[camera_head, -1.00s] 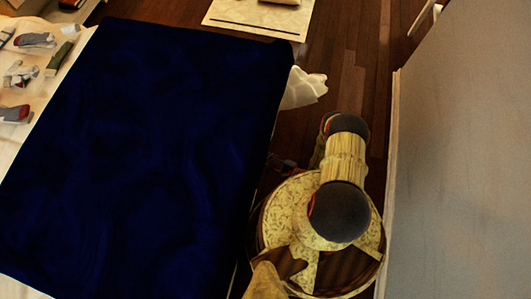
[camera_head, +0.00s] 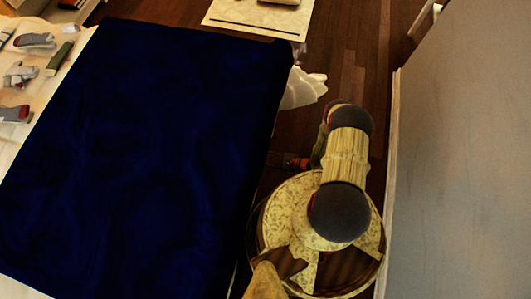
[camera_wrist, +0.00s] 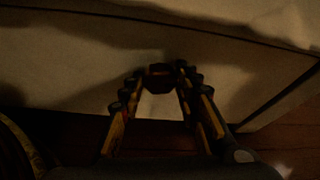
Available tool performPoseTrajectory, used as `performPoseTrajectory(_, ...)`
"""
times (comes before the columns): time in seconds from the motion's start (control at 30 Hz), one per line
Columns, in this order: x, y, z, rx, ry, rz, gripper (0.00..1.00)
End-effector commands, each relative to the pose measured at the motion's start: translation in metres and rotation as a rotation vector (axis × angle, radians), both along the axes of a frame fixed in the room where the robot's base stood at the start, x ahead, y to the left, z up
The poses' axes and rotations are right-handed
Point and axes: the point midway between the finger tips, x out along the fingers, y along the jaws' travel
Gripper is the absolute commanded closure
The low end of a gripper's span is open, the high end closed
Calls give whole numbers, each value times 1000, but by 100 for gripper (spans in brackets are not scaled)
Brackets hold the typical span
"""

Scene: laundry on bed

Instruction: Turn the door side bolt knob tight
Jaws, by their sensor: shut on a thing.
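A small dark knob (camera_wrist: 160,79) stands out from a pale side panel (camera_wrist: 70,62) in the wrist view. My gripper (camera_wrist: 161,71) has one finger on each side of the knob, and its tips are closed on it. The knob is dim, so how tight it sits cannot be told. In the head view the knob is hidden beside the bed with the dark blue cover (camera_head: 150,150). Only a small dark and red part of my arm end shows at the bed's right edge.
A pale wall or door panel (camera_head: 465,160) stands close on the right. White cloth (camera_head: 303,88) hangs at the bed's far right corner. Several socks (camera_head: 36,40) lie at the bed's left. Wooden floor (camera_head: 345,60) is clear beyond my arm.

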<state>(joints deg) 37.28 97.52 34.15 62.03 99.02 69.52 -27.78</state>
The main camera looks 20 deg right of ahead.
Motion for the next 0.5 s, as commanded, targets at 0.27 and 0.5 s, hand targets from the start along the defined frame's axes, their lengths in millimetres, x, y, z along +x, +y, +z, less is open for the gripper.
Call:
performPoseTrajectory(0.27,2,-2,0,151,208,1,93)
performPoseTrajectory(0.5,3,-3,-1,284,392,1,93)
